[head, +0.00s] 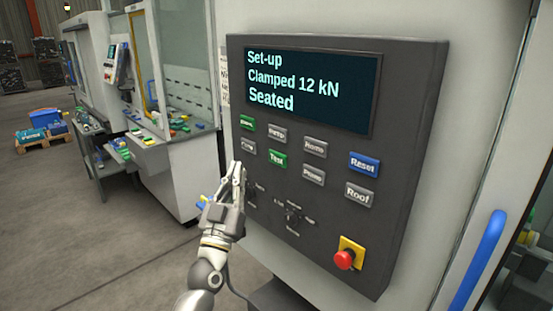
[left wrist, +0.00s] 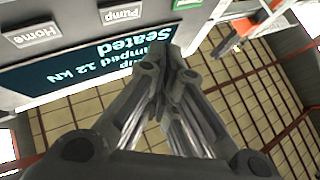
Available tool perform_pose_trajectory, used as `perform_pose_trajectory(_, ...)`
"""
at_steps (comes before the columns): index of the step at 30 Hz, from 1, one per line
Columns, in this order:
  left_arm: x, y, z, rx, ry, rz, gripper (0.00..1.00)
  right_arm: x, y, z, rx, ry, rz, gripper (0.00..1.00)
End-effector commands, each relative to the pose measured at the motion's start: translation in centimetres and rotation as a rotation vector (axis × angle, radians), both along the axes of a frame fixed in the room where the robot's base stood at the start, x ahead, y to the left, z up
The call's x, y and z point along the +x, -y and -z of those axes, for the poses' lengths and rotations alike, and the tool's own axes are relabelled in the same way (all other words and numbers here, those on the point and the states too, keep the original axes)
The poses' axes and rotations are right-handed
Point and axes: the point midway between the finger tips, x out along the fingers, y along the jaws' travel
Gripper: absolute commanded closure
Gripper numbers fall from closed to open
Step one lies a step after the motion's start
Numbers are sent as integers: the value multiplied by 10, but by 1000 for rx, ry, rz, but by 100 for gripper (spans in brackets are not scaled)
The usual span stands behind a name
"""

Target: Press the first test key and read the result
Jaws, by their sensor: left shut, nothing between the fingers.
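The dark control panel (head: 405,210) carries a screen (head: 310,87) reading "Set-up", "Clamped 12 kN", "Seated". The green Test key (head: 278,158) is in the second row. To its left is a grey key (head: 248,145) with an unclear label. My left gripper (head: 237,167) is shut and empty, its tips just below that grey key and left of Test; I cannot tell whether they touch the panel. In the left wrist view the closed fingers (left wrist: 168,75) overlap the upside-down screen (left wrist: 70,72). My right gripper is out of view.
Other keys are a green one (head: 247,123), Pump (head: 277,133), Home (head: 315,147), blue Reset (head: 364,163) and Roof (head: 359,193). Rotary switches (head: 292,215) and a red emergency stop (head: 344,259) sit below. A blue handle (head: 478,262) is at right. Open floor lies left.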

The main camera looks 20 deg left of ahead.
Motion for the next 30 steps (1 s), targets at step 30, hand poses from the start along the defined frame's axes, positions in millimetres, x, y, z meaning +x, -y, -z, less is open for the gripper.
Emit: perform_pose_trajectory(30,69,28,0,-2,2,-1,100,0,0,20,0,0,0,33)
